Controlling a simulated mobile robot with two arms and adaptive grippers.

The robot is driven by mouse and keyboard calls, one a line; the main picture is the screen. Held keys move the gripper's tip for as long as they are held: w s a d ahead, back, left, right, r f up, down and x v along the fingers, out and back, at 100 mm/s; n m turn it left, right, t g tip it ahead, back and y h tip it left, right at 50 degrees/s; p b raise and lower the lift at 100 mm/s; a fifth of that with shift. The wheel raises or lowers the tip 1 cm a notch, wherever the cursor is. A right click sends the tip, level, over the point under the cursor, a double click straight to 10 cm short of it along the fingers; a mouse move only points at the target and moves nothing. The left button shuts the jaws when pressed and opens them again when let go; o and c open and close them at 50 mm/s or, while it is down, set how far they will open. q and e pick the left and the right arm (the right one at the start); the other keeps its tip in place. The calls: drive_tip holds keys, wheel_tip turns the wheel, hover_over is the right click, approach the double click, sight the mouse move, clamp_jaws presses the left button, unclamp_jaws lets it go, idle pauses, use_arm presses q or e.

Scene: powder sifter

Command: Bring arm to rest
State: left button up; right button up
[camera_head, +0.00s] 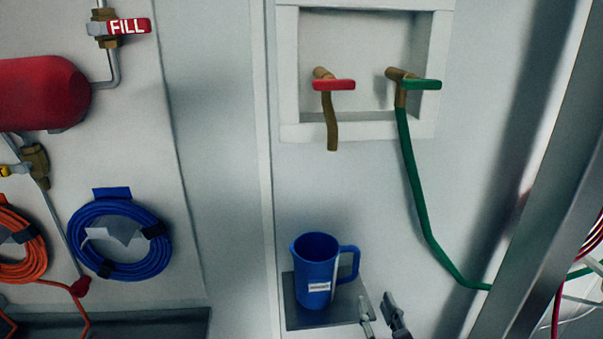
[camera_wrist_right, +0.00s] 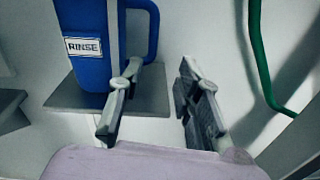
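My right gripper (camera_head: 378,303) shows at the bottom of the head view, just right of and below a blue jug (camera_head: 316,268). Its two fingers are apart with nothing between them. In the right wrist view the gripper (camera_wrist_right: 160,70) is open, and the blue jug (camera_wrist_right: 88,45), labelled RINSE, stands upright to its left. The jug's handle (camera_wrist_right: 152,30) shows beyond the left finger; whether they touch I cannot tell. My left gripper is in neither view.
The jug stands on a small grey shelf (camera_head: 297,316) on the wall. Above are a red-handled tap (camera_head: 334,85) and a green-handled tap (camera_head: 421,84) with a green hose (camera_head: 418,190). A blue hose coil (camera_head: 84,230) hangs at left. A metal post (camera_head: 545,190) stands at right.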

drive_tip(key=s+d+f+m+g+h, duration=0.1)
drive_tip(key=s+d+f+m+g, duration=0.25)
drive_tip(key=m, duration=0.55)
drive_tip(key=s+d+f+m+g+h, duration=0.1)
drive_tip(key=s+f+m+g+h, duration=0.2)
drive_tip(key=f+m, duration=0.45)
drive_tip(key=s+a+f+m+g+y, duration=0.15)
drive_tip(key=s+f+m+g, duration=0.25)
drive_tip(key=s+m, duration=0.45)
drive_tip(key=s+a+f+m+g+y, duration=0.1)
drive_tip(key=s+f+m+g+y, duration=0.25)
drive_tip(key=s+m, duration=0.5)
wheel_tip(320, 180, down, 29)
drive_tip(key=s+n+g+b, duration=0.1)
drive_tip(key=s+b, duration=0.1)
drive_tip(key=s+d+f+g+h+b, duration=0.1)
drive_tip(key=s+d+f, duration=0.2)
drive_tip(key=s+f, duration=1.3)
drive_tip(key=shift+f+b, duration=0.15)
drive_tip(key=shift+b, duration=0.25)
